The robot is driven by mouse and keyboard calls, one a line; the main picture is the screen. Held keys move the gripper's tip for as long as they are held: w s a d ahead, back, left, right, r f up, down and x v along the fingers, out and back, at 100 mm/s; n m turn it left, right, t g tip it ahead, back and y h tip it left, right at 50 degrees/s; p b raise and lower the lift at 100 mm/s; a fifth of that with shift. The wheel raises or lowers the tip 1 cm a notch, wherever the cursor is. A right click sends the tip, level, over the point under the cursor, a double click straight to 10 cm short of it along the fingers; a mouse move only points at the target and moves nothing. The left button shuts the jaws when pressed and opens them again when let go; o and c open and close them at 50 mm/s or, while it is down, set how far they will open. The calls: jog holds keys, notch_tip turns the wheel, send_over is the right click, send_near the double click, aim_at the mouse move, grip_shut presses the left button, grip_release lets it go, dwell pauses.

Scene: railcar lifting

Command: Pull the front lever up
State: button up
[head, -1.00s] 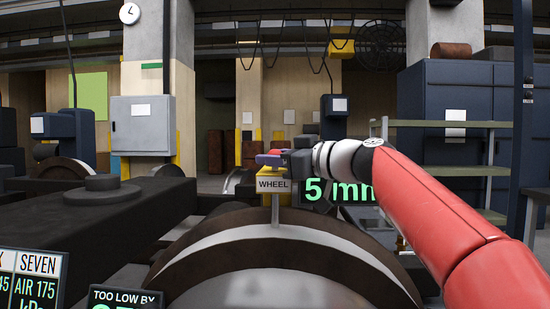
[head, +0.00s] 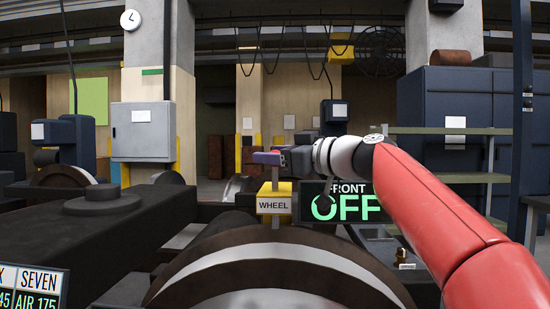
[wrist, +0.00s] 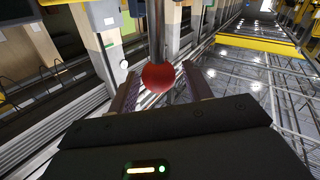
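My gripper (head: 266,158) is at the end of my red arm, just above the yellow block behind the WHEEL sign in the head view. In the wrist view a round red knob (wrist: 158,77) on a thin grey rod lies between my two fingers. The fingers look open, with a gap showing on the knob's right; I cannot tell whether the left finger touches it.
The WHEEL sign (head: 273,205) stands in front of the yellow block (head: 285,187). A large wheel (head: 278,240) fills the lower middle. A dark beam (head: 90,222) lies left. A display (head: 33,290) reading SEVEN and AIR 175 is at lower left. Shelves (head: 470,178) stand right.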

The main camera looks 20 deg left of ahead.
jog(key=shift+w+f, duration=0.1)
jog(key=shift+f, duration=0.1)
jog(key=shift+d, duration=0.2)
jog(key=b+v, duration=0.3)
jog(key=v, duration=0.4)
jog(key=shift+s+d, duration=0.15)
jog(key=shift+s, duration=0.05)
